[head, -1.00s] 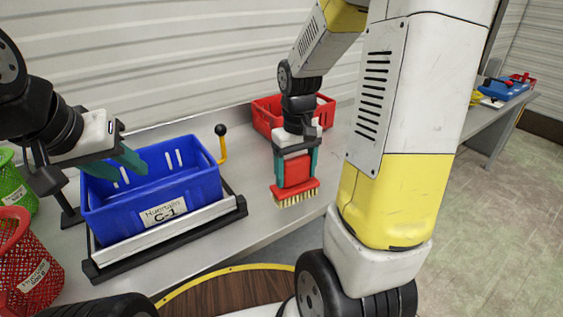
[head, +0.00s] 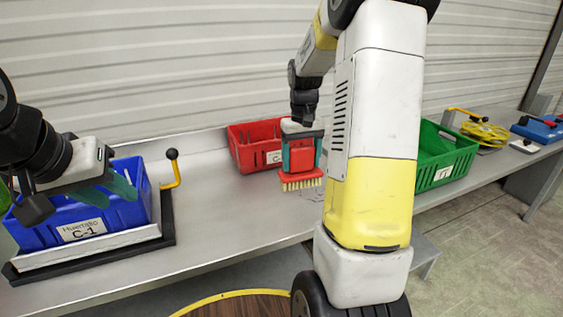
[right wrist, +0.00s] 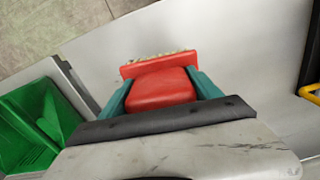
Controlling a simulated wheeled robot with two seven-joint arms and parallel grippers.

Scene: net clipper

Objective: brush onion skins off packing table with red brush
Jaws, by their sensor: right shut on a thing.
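The red brush (head: 300,174) has pale yellow bristles that point down at the grey packing table (head: 225,205). My right gripper (head: 301,158) is shut on the brush's red block, with one teal finger on each side. The brush also shows between the teal fingers in the right wrist view (right wrist: 160,90). I cannot tell whether the bristles touch the table. Dark specks or marks lie on the table just below and right of the brush; I cannot tell if they are onion skins. My left gripper (head: 106,193) is empty above the blue crate, its teal fingers apart.
The blue crate (head: 82,231) sits on a framed stand at the left, with a yellow lever (head: 174,172) beside it. A red crate (head: 245,150) stands behind the brush. The table's middle is clear.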

